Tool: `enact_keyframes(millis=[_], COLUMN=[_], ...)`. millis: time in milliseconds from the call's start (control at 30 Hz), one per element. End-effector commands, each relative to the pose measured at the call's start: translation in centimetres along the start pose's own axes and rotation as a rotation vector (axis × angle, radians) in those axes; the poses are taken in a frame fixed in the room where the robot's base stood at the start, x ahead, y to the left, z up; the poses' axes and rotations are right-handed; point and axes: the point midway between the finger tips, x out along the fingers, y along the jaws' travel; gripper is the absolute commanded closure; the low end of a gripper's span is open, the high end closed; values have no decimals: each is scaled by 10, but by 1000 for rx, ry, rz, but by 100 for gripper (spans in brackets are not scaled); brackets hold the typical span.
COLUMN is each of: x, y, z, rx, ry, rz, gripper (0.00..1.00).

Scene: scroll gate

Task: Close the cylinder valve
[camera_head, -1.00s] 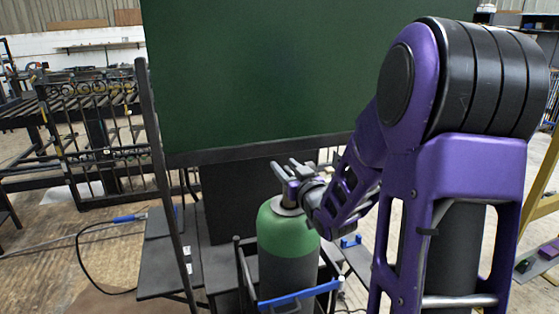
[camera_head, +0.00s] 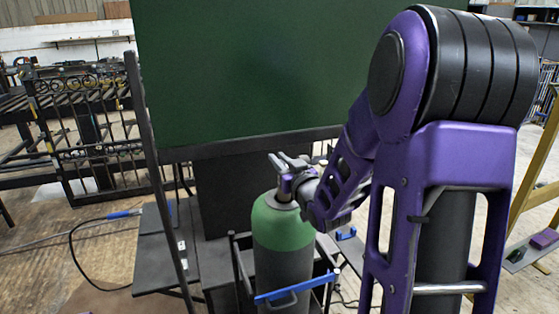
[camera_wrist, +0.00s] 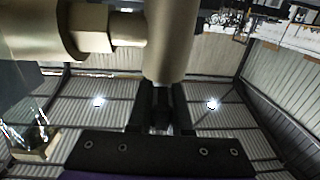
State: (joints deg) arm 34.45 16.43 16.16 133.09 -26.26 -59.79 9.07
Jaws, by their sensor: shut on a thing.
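The gas cylinder (camera_head: 280,255) stands upright, with a grey body and green shoulder, left of my arm in the head view. Its valve (camera_head: 285,189) is on top, mostly hidden by my gripper. My gripper (camera_head: 283,162) reaches in from the right at the valve, with its grey fingers above the cylinder's neck. In the wrist view, my gripper's dark fingers (camera_wrist: 162,110) are shut on the valve, at the lower end of a beige upright valve part (camera_wrist: 172,40). A thicker round fitting (camera_wrist: 45,28) joins this part from the left. The exact contact is hard to see.
A dark cart frame with a blue bar (camera_head: 298,288) surrounds the cylinder's lower part. A large green panel (camera_head: 235,75) stands behind. A dark table (camera_head: 160,245) with a blue-handled torch (camera_head: 122,214) and hose is at the left. A yellow frame (camera_head: 540,165) stands at the right.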

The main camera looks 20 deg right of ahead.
Motion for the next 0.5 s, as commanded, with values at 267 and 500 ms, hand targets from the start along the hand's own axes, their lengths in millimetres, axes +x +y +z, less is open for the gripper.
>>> enact_keyframes(millis=[267, 500], x=[0, 0], y=[2, 3], z=[1, -1], rx=[-2, 0], ry=[3, 2], rz=[73, 84], gripper=[100, 100])
